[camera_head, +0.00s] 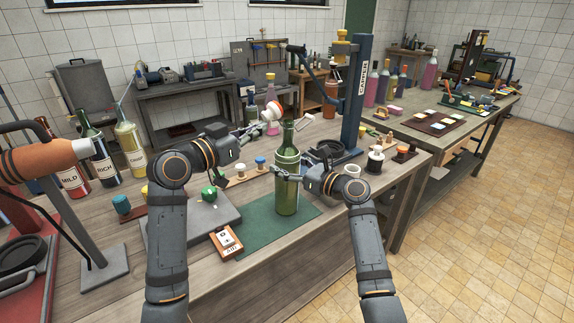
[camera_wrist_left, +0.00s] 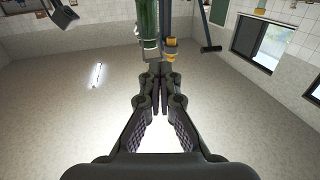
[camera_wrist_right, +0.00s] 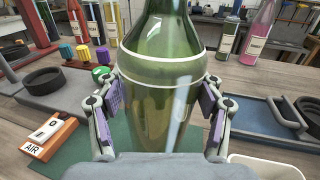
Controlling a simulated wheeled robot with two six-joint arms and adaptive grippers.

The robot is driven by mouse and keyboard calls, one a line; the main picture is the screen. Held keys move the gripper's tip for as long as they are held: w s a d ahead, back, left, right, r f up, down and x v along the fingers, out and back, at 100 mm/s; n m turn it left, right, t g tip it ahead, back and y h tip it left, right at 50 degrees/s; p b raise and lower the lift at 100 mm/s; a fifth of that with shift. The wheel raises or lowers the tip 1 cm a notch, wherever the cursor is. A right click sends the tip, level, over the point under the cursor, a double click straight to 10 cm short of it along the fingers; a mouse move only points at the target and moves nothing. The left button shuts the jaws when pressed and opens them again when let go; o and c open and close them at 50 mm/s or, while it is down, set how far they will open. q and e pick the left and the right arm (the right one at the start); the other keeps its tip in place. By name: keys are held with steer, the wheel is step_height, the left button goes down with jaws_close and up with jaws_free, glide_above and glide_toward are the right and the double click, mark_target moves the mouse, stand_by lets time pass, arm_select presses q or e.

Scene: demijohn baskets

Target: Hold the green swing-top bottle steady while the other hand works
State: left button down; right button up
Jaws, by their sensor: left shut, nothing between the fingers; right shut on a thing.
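The green swing-top bottle (camera_head: 287,196) stands upright on a dark green mat (camera_head: 257,228). My right gripper (camera_head: 291,175) is shut around its body. In the right wrist view, the two pads press on opposite sides of the bottle (camera_wrist_right: 163,115), near a pale ring. My left gripper (camera_head: 258,126) is shut and empty, beside and left of the bottle's neck, apart from it. In the left wrist view its fingers (camera_wrist_left: 160,92) are together, with green glass (camera_wrist_left: 148,22) above them. The bottle's mouth is too small to judge in the head view.
A blue capper post (camera_head: 358,95) stands behind the bottle on the right. An orange AIR switch box (camera_head: 227,241) lies at the mat's left front. A white cup (camera_head: 352,171) is right of the bottle. Labelled bottles (camera_head: 102,160) stand at the bench's left.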

mark_target(269, 106)
arm_select(q)
steer(key=shift+r, duration=1.85)
steer(key=shift+w+d+r, duration=0.5)
steer(key=shift+d, duration=0.2)
steer(key=shift+a, duration=0.1)
arm_select(e)
steer(key=shift+r, duration=0.1)
steer(key=o, duration=1.9)
arm_select(q)
steer(key=s+a+r, duration=0.1)
steer(key=a, duration=0.1)
steer(key=s+a+r, duration=0.2)
